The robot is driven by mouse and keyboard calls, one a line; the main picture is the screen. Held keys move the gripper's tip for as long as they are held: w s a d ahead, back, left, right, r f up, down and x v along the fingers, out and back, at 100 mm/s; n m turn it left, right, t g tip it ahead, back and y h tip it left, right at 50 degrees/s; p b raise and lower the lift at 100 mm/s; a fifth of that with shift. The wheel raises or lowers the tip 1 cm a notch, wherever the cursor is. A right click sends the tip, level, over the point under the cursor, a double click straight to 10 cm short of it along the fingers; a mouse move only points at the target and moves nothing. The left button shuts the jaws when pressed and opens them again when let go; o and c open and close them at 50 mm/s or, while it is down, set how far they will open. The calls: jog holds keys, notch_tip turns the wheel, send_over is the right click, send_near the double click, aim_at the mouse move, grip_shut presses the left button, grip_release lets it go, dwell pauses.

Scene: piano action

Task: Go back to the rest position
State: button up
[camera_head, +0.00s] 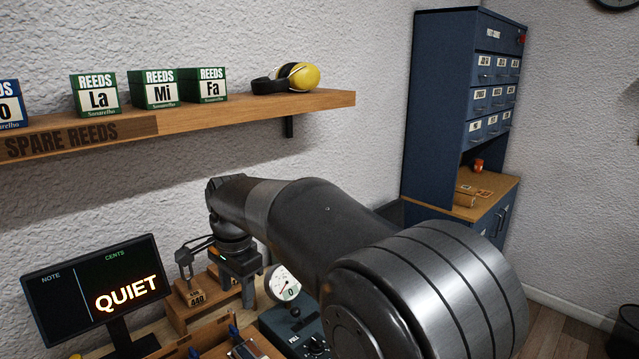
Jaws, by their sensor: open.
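My gripper (240,284) hangs fingers down over the wooden blocks on the bench, at the lower middle of the head view. It is open, and I see nothing held in it. My dark arm reaches to it from the lower right and hides much of the bench. A stepped wooden block (194,312) marked 440 stands just left of and below the gripper. I cannot tell whether the fingers touch any block.
A display reading QUIET (97,290) stands at left. A round dial (284,283) and a dark control box (296,327) are right of the gripper. A wall shelf (228,113) bears reed boxes and yellow earmuffs (304,76). A blue cabinet (436,110) stands at back right.

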jog(key=s+d+r+n+t, duration=0.15)
jog(key=s+d, duration=0.25)
jog(key=d, duration=0.6)
jog(key=s+d+r+n+t, duration=0.1)
jog(key=s+d+r+n, duration=0.2)
jog(key=d, duration=0.7)
jog(key=s+d+f+n+t+h, duration=0.1)
jog(key=s+d+f, duration=0.4)
jog(key=s+d, duration=0.7)
jog(key=s+n+t, duration=0.1)
jog(key=s+n, duration=0.1)
jog(key=s, duration=0.1)
jog(key=shift+d, duration=0.25)
